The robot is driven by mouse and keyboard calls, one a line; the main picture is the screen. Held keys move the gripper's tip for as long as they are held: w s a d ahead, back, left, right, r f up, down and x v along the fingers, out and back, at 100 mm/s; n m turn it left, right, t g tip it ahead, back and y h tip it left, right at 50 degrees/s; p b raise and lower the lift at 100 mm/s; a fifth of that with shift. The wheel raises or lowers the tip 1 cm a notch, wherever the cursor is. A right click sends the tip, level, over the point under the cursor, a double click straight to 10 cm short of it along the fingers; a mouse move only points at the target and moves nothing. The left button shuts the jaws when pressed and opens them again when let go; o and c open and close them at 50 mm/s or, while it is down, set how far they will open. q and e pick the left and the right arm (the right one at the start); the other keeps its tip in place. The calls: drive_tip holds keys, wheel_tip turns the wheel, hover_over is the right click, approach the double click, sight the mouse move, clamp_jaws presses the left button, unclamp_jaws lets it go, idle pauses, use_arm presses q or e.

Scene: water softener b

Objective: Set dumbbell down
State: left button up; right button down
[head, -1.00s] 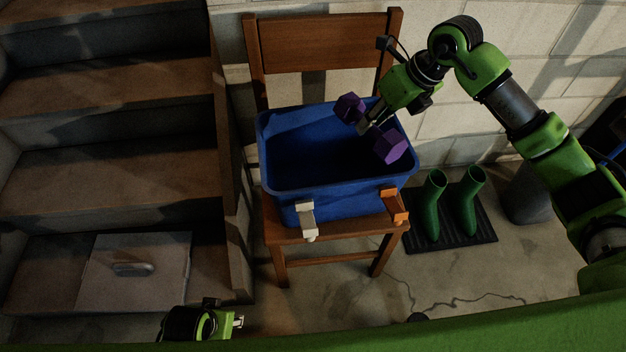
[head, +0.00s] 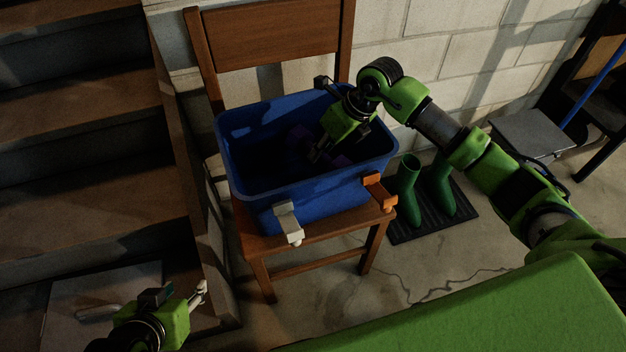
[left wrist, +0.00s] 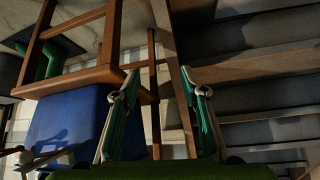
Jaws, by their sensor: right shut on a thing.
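A purple dumbbell (head: 340,161) is inside the blue bin (head: 310,190), dark in the bin's shadow. Whether it touches the bin's floor cannot be told. My right gripper (head: 317,154) reaches down into the bin and is shut on the dumbbell's handle. The bin stands on a wooden chair (head: 277,38) and also shows in the left wrist view (left wrist: 70,125). My left gripper (head: 203,294) is empty, low at the left by the stairs. In the left wrist view its two fingers (left wrist: 158,108) are spread apart.
Green boots (head: 408,185) stand on a black mat (head: 437,222) right of the chair. Wooden stairs (head: 90,130) rise at the left. A block wall (head: 450,60) stands behind.

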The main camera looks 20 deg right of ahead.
sight(320, 159)
wheel_tip(320, 159, down, 3)
drive_tip(key=shift+f+b, duration=0.15)
drive_tip(key=shift+b, duration=0.2)
drive_tip(key=shift+f, duration=0.55)
wheel_tip(320, 159, down, 3)
drive_tip(key=shift+f+b, duration=0.15)
drive_tip(key=shift+b, duration=0.45)
use_arm(q)
drive_tip(key=w+d+r+t+h, duration=0.1)
drive_tip(key=w+d+r+t, duration=0.2)
drive_tip(key=w+r+t, duration=0.2)
drive_tip(key=w+r, duration=0.3)
drive_tip(key=shift+t+h, duration=0.3)
use_arm(e)
drive_tip(key=shift+w+f, duration=0.1)
drive_tip(key=shift+f, duration=0.05)
use_arm(q)
drive_tip(key=shift+w+d, duration=0.1)
drive_tip(key=shift+d, duration=0.05)
use_arm(e)
drive_tip(key=c, duration=2.3)
unclamp_jaws()
drive_tip(key=shift+f, duration=0.2)
drive_tip(key=shift+c, duration=0.2)
drive_tip(key=o, duration=0.4)
use_arm(q)
drive_tip(key=shift+r, duration=0.15)
